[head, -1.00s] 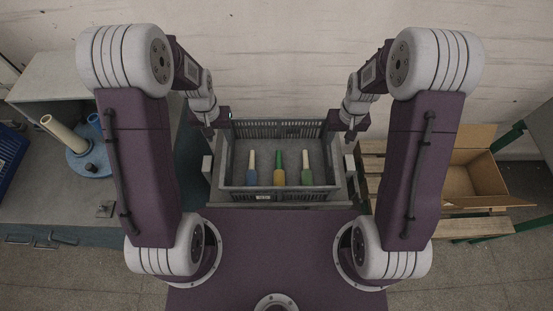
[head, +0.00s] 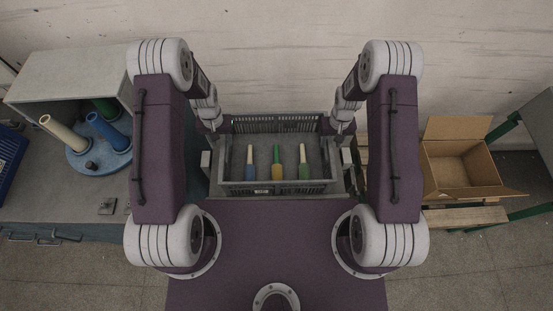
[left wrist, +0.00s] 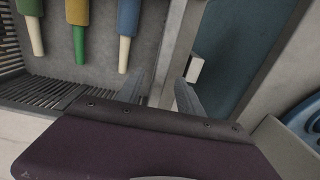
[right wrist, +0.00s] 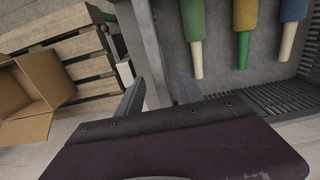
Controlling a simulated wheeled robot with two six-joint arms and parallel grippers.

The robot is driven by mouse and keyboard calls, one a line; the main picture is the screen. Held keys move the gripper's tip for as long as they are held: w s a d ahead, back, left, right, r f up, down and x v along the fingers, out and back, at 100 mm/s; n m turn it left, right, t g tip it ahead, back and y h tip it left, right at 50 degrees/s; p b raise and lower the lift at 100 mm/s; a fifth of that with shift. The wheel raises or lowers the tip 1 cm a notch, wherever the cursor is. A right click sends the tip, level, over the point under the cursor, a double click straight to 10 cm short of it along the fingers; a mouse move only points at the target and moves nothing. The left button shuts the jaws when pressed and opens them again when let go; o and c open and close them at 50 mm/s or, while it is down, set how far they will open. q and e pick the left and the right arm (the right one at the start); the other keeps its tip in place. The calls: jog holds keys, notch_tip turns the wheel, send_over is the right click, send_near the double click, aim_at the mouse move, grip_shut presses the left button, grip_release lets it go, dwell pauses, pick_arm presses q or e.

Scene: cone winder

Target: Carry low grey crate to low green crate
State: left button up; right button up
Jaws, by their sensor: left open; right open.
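The low grey crate (head: 300,188) sits upright in front of me, with slatted end walls and three tubes inside: a blue one (head: 250,172), a yellow one with a green tip (head: 277,172) and a green one (head: 304,171). My left gripper (head: 216,134) is open at the crate's left side; in the left wrist view its fingers (left wrist: 160,90) stand on either side of the side wall. My right gripper (head: 338,136) is open at the right side, its fingers (right wrist: 155,88) likewise around that wall. I cannot tell whether they touch it. No low green crate is visible.
At left, a grey bench (head: 45,190) carries a blue disc (head: 85,160) with upright tubes. At right, an open cardboard box (head: 460,172) stands on wooden slats (head: 465,218). A pale wall (head: 275,60) closes the back.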

aim_at(223, 144)
pick_arm(q)
jog(key=shift+f, duration=1.7)
pick_arm(e)
jog(key=shift+f, duration=1.7)
pick_arm(q)
grip_shut()
pick_arm(e)
jog(key=shift+s, duration=0.1)
grip_shut()
jog(key=shift+r, duration=0.1)
